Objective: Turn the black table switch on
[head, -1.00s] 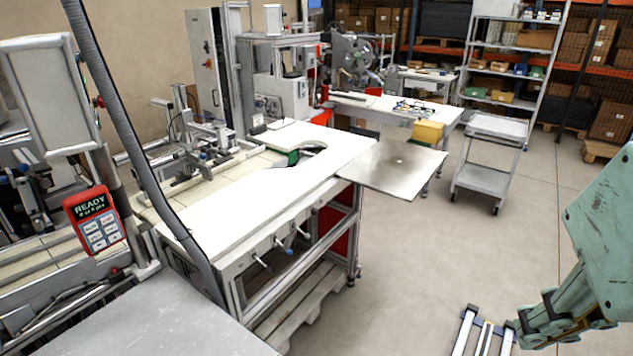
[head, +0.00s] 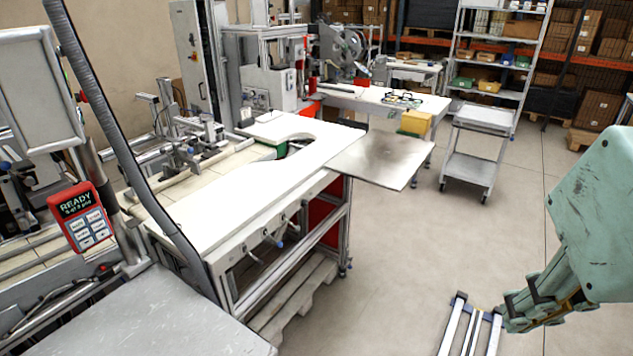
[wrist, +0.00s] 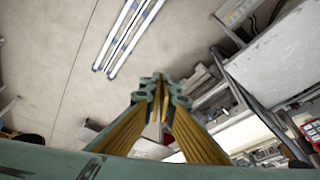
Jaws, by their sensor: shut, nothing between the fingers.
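I cannot make out a black table switch for certain in either view. A white-topped table (head: 230,195) with a curved cutout stands left of centre in the head view. Small levers (head: 275,240) line its front side. My teal gripper (head: 508,312) is at the lower right of the head view, over the floor and well apart from the table. In the wrist view my gripper (wrist: 160,85) has its fingertips together, with nothing visible between them.
A red control box reading READY (head: 83,217) is at the left beside a grey hose (head: 120,145). A metal plate (head: 375,158) juts from the table's right end. A grey cart (head: 472,150) stands further back. The floor (head: 420,235) between table and arm is mostly clear.

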